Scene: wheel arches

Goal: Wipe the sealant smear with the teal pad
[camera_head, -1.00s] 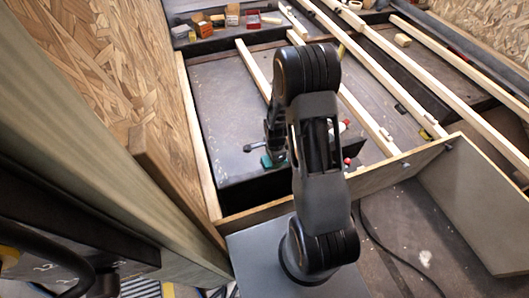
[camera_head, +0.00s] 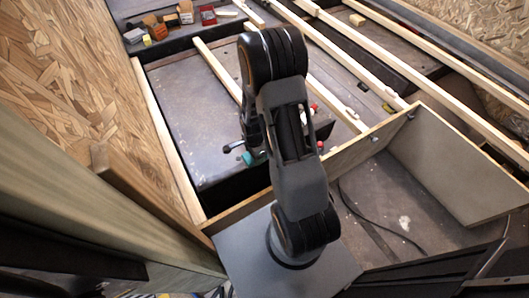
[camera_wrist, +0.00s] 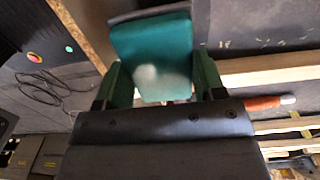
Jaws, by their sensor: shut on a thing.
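The teal pad (camera_wrist: 152,42) fills the top middle of the wrist view, held between the green fingers of my gripper (camera_wrist: 160,82). A pale whitish patch shows on the pad's face. In the head view my gripper (camera_head: 250,157) is mostly hidden behind my arm, with a bit of teal showing at its left. It is over the dark panel near the front wooden board; contact cannot be told. A whitish mark (camera_head: 405,222) lies on the floor of the right compartment; I cannot tell whether it is the sealant smear.
Pale wooden battens (camera_head: 345,50) cross the dark panel (camera_head: 200,100). A front board (camera_head: 350,155) and a grey side panel (camera_head: 455,175) stand upright. A black cable (camera_head: 375,225) lies on the right floor. Small boxes (camera_head: 185,12) sit at the back left.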

